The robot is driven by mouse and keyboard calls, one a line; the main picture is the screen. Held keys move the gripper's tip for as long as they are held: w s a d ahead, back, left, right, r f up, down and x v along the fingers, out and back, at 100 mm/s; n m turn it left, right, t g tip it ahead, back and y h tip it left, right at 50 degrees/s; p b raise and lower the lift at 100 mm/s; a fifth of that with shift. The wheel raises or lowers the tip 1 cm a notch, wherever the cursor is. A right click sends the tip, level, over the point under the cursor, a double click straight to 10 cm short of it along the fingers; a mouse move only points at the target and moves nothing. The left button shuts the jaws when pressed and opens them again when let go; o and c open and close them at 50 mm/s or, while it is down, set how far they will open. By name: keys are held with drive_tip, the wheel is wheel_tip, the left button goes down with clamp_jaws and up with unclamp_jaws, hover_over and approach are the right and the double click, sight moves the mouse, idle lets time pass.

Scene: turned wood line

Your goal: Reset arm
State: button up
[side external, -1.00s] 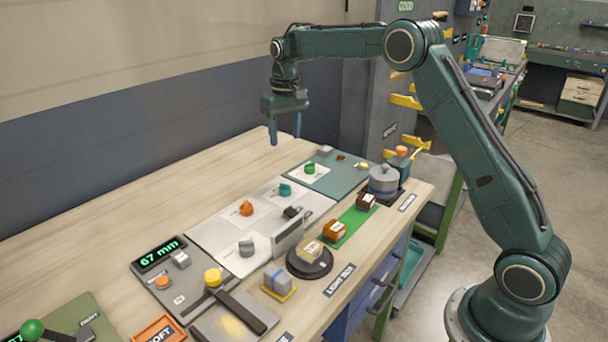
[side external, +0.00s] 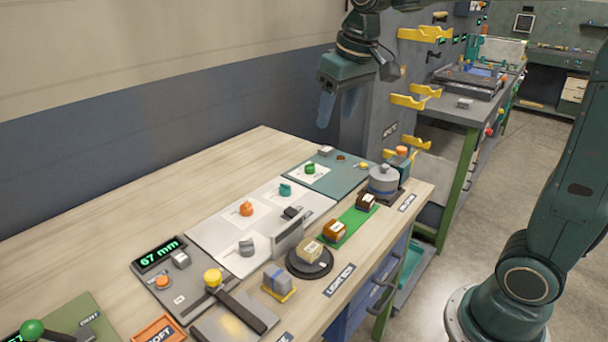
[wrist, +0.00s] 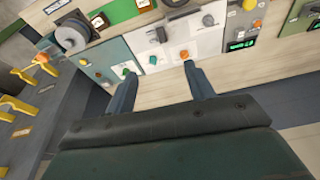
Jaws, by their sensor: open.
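My gripper (side external: 338,108) is open and empty, raised in the air above the far end of the wooden bench (side external: 130,208), close to the grey wall. In the wrist view my gripper (wrist: 155,80) shows its two blue-grey fingers spread apart, with the bench top beyond them and nothing between them. My arm is raised, and its upper part runs out of the top of the side view.
The bench holds a white panel (side external: 222,230) with coloured knobs, a teal panel (side external: 345,178), a grey round device (side external: 383,180) and a 67 mm display (side external: 160,254). A grey cabinet with yellow hooks (side external: 408,101) stands behind. The bench's left rear is clear.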

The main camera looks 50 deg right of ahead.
drive_tip(key=s+a+f+t, duration=0.1)
drive_tip(key=s+f, duration=0.1)
drive_tip(key=s, duration=0.7)
drive_tip(key=s+a+f+n+t, duration=0.1)
drive_tip(key=s+a+f, duration=0.1)
drive_tip(key=s, duration=0.8)
drive_tip(key=shift+s+f, duration=0.15)
drive_tip(key=shift+f, duration=0.6)
